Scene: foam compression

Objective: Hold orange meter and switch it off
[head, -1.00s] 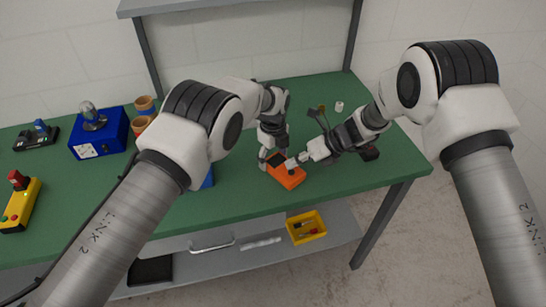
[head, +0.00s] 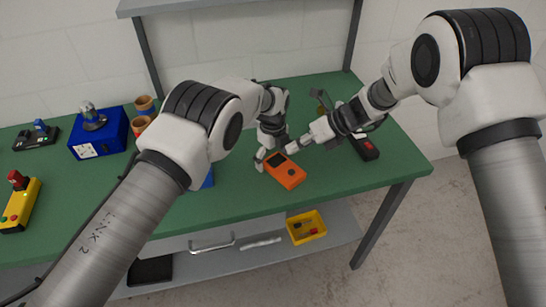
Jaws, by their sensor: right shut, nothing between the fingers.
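The orange meter (head: 287,174) lies on the green table near its front edge, with a dark screen at its far end and a dark round knob on its face. My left gripper (head: 268,160) is at the far left end of the meter, its fingers around that end; the far finger is partly hidden. My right gripper (head: 292,149) is shut and empty, just beyond the far right side of the meter, apart from the knob. I cannot read the knob's setting or the screen.
A black device with a red part (head: 366,149) lies right of my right gripper. A blue box (head: 98,138), orange-brown cups (head: 142,113) and a yellow control box (head: 21,207) stand at the left. A yellow bin (head: 306,226) is on the lower shelf. The table's right front is clear.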

